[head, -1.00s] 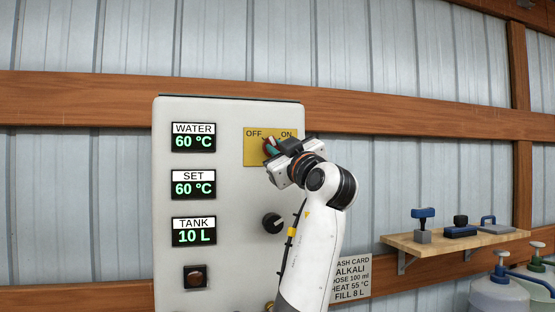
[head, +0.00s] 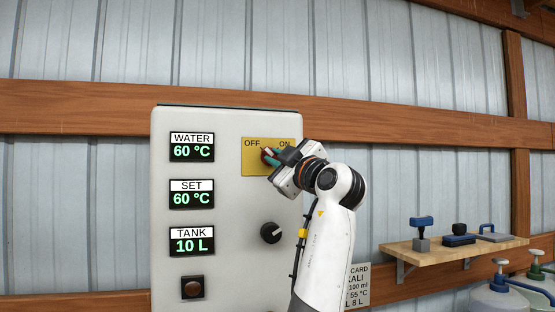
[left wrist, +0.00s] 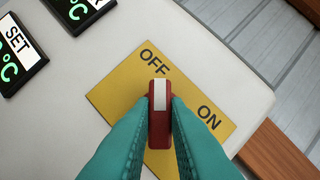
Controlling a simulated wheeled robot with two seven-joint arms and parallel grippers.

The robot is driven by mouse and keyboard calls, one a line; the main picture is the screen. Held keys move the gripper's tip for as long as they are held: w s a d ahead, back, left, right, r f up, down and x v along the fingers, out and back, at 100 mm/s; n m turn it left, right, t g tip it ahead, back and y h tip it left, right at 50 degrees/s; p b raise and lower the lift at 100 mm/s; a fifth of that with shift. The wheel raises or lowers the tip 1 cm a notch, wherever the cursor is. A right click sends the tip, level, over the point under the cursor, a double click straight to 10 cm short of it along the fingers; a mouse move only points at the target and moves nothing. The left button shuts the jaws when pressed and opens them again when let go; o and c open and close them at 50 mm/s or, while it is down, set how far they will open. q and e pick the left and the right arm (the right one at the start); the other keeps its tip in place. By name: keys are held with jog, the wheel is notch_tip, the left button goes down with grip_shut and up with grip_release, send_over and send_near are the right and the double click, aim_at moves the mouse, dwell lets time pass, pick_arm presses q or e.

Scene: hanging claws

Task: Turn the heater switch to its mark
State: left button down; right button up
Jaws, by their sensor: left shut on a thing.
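The heater switch is a red handle with a white stripe (left wrist: 160,95), on a yellow plate (head: 256,168) marked OFF and ON at the upper right of the grey panel. In the left wrist view the stripe points up at the OFF label, with ON to the right. My left gripper (head: 273,156) is shut on the switch, its teal fingers (left wrist: 160,135) pressing on both sides of the handle. In the head view the gripper partly hides the switch and plate. My right gripper is not in view.
The grey panel (head: 225,225) has displays reading water 60 °C, set 60 °C, tank 10 L. A black knob (head: 271,233) and a dark square button (head: 194,287) sit lower. A wooden shelf (head: 455,248) with tools is at right. My arm partly covers a card (head: 359,285).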

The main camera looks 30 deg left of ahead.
pick_arm(q)
jog(key=c, duration=1.4)
grip_release()
jog(key=b+v, duration=0.5)
jog(key=v, duration=0.7)
jog(key=shift+b, duration=0.35)
jog(key=shift+f, duration=0.1)
